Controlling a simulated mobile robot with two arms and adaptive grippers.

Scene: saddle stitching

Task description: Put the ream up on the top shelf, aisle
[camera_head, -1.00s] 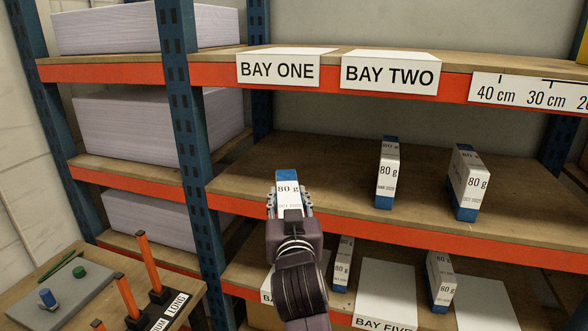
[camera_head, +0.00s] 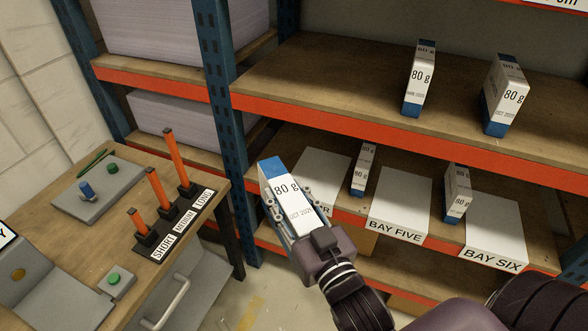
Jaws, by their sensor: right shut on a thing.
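My right gripper (camera_head: 298,225) is shut on a white ream with a blue end (camera_head: 286,194), marked "80 g" and "OCT 2025". Two others stand on the lower shelf, a left one (camera_head: 362,170) and a right one (camera_head: 457,190). My left gripper is not in view.
A blue upright (camera_head: 222,120) stands just left of the held ream. A workbench (camera_head: 75,240) with orange-handled tools (camera_head: 178,160) stands at left. The middle shelf's left part is bare.

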